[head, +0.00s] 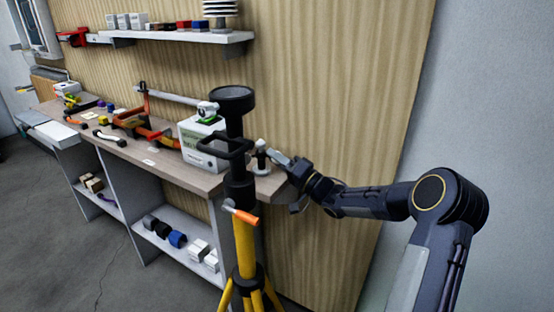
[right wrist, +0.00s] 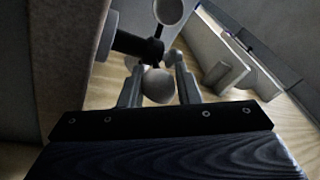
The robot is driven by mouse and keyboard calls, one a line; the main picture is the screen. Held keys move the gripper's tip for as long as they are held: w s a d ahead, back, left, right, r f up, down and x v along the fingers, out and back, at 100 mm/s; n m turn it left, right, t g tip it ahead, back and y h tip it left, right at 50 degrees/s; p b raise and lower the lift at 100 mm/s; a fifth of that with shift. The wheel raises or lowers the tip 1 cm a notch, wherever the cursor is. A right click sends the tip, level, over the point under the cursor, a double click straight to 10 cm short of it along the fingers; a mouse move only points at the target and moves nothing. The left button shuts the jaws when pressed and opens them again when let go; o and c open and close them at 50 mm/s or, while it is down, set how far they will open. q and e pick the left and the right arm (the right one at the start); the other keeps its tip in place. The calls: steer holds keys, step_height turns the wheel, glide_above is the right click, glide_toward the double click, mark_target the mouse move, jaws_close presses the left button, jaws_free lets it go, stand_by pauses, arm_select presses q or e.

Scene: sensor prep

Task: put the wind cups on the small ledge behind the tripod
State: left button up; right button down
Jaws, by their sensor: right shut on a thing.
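The wind cups (head: 262,157) show small and pale just right of the black tripod head. In the right wrist view the grey cups (right wrist: 158,86) on a black hub sit between my fingertips. My right gripper (head: 274,156) comes in from the right and is shut on them. The yellow-legged tripod (head: 244,245) stands upright in front of the bench. A short piece of light worktop (head: 271,186) shows behind and right of the tripod, close below the cups. I cannot tell whether the cups touch it. My left gripper is not in view.
A white box (head: 200,143) stands on the bench just left of the tripod. A wall shelf (head: 180,37) holds small boxes. The wooden wall is close behind.

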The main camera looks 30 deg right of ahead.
steer(key=c, duration=0.5)
jaws_free()
steer(key=shift+f, duration=0.1)
steer(key=shift+r+p, duration=3)
steer(key=shift+r, duration=0.6)
